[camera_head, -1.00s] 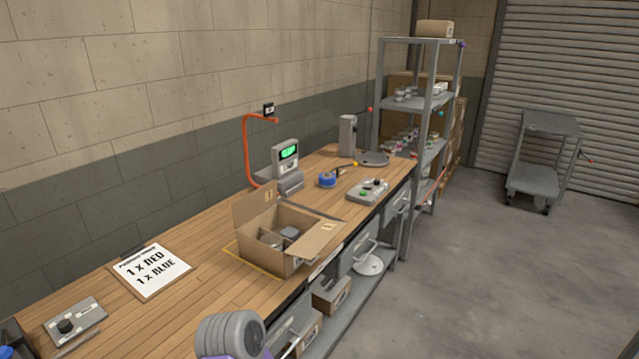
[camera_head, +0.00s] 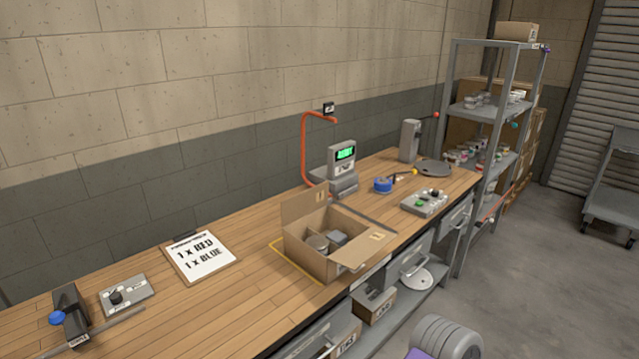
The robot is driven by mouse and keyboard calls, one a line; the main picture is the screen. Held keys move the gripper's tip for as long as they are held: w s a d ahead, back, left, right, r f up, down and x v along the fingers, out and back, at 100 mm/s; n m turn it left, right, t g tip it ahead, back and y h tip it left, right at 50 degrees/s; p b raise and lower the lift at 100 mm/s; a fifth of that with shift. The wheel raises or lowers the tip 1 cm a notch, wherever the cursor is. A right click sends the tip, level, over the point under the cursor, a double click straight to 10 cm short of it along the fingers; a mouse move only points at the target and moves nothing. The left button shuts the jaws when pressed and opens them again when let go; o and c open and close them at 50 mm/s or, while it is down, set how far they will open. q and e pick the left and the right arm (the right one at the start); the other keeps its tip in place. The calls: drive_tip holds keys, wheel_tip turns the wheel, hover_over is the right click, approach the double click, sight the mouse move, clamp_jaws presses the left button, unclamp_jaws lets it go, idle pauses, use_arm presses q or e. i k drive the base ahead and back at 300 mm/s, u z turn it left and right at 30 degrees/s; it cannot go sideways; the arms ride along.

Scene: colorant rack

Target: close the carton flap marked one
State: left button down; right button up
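The open cardboard carton (camera_head: 307,262) stands on the wooden workbench, inside a yellow outline. One flap (camera_head: 304,212) stands upright at its back left. Another flap (camera_head: 372,250) sticks outward at the right side, with a small orange label on it. The flap markings are too small to read, so I cannot tell which is marked one. Inside the carton are a round tin (camera_head: 317,243) and a grey item (camera_head: 337,239).
A sign (camera_head: 200,256) reads 1 x RED, 1 x BLUE. Behind the carton stands a device with a green display (camera_head: 344,154); to its right are a blue tape roll (camera_head: 383,185) and button box (camera_head: 425,202). A shelf rack (camera_head: 490,116) stands far right.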

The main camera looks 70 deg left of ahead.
sight(294, 208)
drive_tip(key=i, duration=1.4)
drive_tip(key=u, duration=1.8)
